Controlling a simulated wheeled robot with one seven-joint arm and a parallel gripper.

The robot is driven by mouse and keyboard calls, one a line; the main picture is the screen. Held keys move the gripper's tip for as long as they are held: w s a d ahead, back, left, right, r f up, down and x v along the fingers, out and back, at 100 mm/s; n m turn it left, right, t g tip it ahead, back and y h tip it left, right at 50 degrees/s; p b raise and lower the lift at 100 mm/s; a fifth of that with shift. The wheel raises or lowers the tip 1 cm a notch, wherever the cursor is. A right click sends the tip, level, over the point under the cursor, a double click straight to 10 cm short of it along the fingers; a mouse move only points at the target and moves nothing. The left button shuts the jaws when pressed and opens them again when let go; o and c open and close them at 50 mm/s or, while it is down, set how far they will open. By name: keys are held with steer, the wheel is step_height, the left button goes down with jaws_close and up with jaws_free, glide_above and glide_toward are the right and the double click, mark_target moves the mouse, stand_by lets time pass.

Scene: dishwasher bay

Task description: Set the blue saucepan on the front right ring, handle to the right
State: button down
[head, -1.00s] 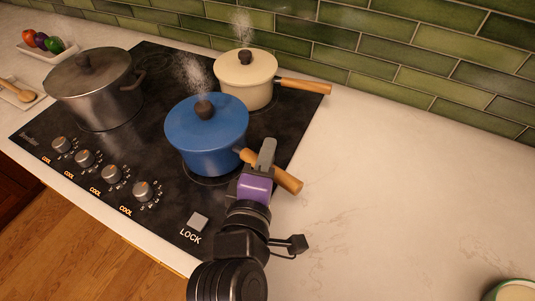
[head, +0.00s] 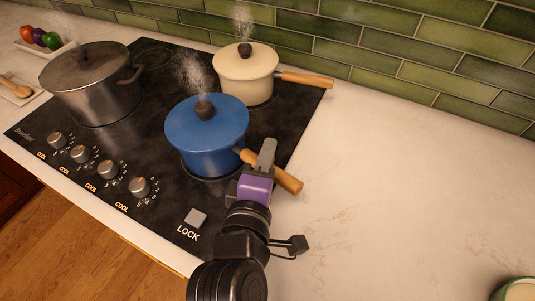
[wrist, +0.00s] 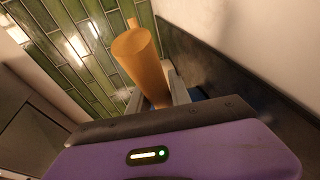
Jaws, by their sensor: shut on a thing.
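The blue saucepan (head: 207,135), lidded and steaming, sits over the front right ring (head: 207,176), whose edge shows below the pan. I cannot tell whether its base touches the glass. Its wooden handle (head: 280,178) points right and toward the front, past the hob's right edge. My gripper (head: 262,160) is shut on the handle close to the pan. In the wrist view the handle (wrist: 140,62) stands out between the fingers, and the pan is almost wholly hidden behind my gripper.
A cream saucepan (head: 244,75) steams on the back right ring, handle right. A steel pot (head: 93,87) stands on the left. Several knobs (head: 109,171) and a LOCK button (head: 196,218) line the front. The counter (head: 390,170) to the right is mostly clear.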

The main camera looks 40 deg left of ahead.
steer(key=shift+f, duration=0.2)
stand_by(0.8)
steer(key=c, duration=1.1)
jaws_free()
steer(key=shift+o, duration=1)
steer(key=shift+f, duration=0.3)
steer(key=o, duration=0.4)
steer(key=shift+r, duration=0.1)
steer(key=shift+r, duration=0.1)
step_height(320, 180, up, 8)
steer(key=p, duration=0.8)
